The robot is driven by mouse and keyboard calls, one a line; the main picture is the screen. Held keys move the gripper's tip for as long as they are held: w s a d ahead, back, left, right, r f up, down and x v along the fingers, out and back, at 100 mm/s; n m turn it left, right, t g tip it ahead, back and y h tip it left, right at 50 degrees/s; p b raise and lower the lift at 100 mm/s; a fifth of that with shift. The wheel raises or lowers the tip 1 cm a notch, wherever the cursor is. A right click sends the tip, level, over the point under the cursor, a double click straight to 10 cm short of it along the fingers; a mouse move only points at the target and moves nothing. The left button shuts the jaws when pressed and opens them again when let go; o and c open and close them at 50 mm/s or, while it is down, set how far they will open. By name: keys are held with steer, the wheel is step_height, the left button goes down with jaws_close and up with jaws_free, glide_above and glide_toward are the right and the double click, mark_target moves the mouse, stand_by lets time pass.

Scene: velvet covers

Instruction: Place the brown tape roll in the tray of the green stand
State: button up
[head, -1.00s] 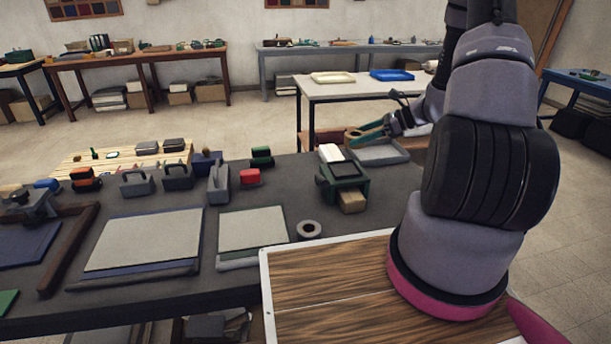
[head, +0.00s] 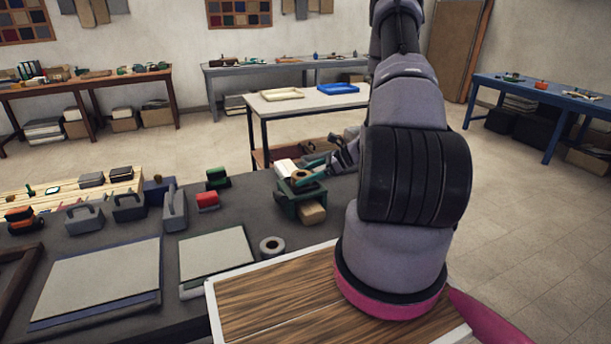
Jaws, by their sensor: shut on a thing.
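The green stand (head: 287,207) stands near the right end of the dark grey table. My gripper (head: 310,171), with green fingers, reaches in from the right, just over the stand. It is shut on the brown tape roll (head: 301,178), a small tan ring at the fingertips above the stand's top. I cannot tell whether the roll touches the tray, which is mostly hidden by the roll and fingers.
A grey-white tape roll (head: 272,247) lies in front of the stand. A tan block (head: 313,213) sits at the stand's front. A white block (head: 286,167) is behind it.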

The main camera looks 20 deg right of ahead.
steer(key=o, duration=1.2)
steer(key=shift+c, duration=0.2)
